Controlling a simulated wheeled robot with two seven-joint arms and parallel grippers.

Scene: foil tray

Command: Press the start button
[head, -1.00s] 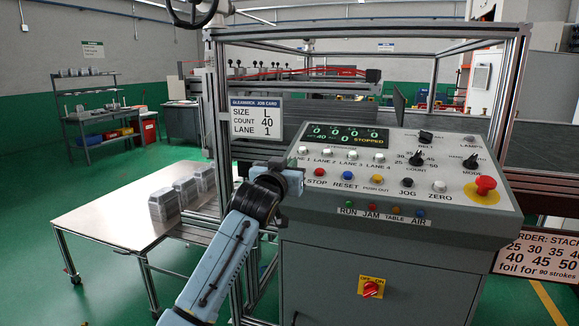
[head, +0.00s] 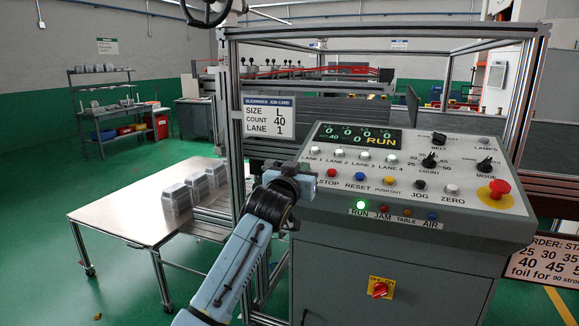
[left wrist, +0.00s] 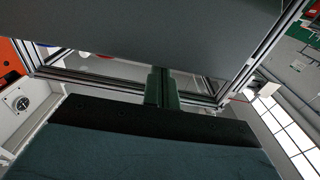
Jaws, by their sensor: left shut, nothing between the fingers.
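The control panel (head: 420,158) has a button row with a red STOP button (head: 331,173), a blue RESET button (head: 359,177), and yellow, black and white buttons. No button labelled start shows; my left gripper (head: 303,181) covers the panel's left end, beside STOP. The gripper is shut with nothing in it. Its fingertips are hard to make out, so contact with a button cannot be told. The display (head: 358,137) reads RUN, and the green RUN lamp (head: 361,205) is lit. My right gripper is not in view.
A red mushroom button (head: 499,188) sits at the panel's right end. A job card (head: 268,117) hangs on the frame left of the panel. A metal table (head: 128,206) with several foil trays (head: 177,202) stands at left. Green floor is open beyond it.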

